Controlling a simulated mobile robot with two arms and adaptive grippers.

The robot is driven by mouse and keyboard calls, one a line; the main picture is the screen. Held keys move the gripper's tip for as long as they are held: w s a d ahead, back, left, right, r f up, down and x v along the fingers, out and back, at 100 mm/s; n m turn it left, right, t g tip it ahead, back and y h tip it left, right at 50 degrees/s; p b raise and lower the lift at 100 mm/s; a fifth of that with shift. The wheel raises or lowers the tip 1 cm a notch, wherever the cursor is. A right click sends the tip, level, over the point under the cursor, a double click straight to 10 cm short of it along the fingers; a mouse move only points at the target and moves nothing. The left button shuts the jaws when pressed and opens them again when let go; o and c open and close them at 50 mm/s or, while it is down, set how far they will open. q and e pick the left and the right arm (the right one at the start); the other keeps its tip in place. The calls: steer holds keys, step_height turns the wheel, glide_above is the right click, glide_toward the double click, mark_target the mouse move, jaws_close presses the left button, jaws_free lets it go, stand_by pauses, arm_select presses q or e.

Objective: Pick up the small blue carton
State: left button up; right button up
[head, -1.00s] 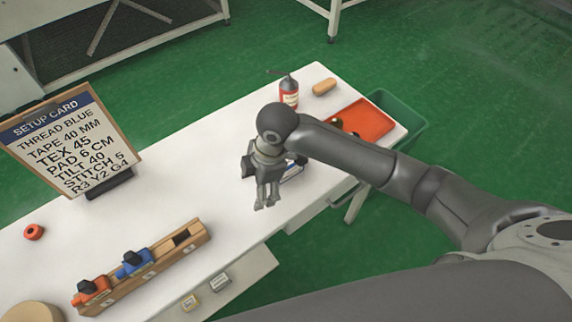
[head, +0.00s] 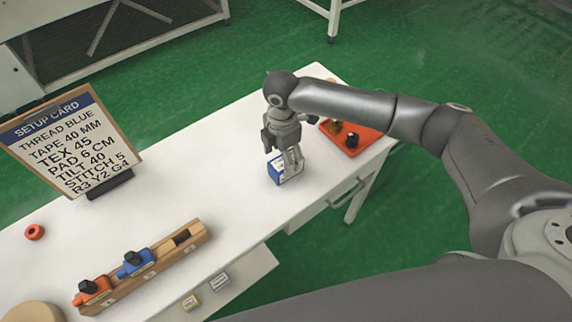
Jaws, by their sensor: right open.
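The small blue carton (head: 275,174), blue with a pale label, stands on the white table right of the middle. My right gripper (head: 292,162) points down at the carton, its open fingers in front of the carton's upper part in this view. I cannot tell whether the fingers touch it. Part of the carton is hidden behind them. My left gripper is not in view.
An orange tray (head: 370,138) with dark-topped items lies at the table's right end. A wooden rack (head: 160,262) holds an orange and a blue piece. A setup card (head: 72,143) stands at the left. The table's middle (head: 190,180) is clear.

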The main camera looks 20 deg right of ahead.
steer(key=f, duration=0.3)
steer(key=d+f+p, duration=0.1)
steer(key=f, duration=0.1)
steer(key=shift+f, duration=0.1)
steer(key=shift+c, duration=0.2)
steer(key=c, duration=1.2)
steer(key=shift+o, duration=0.2)
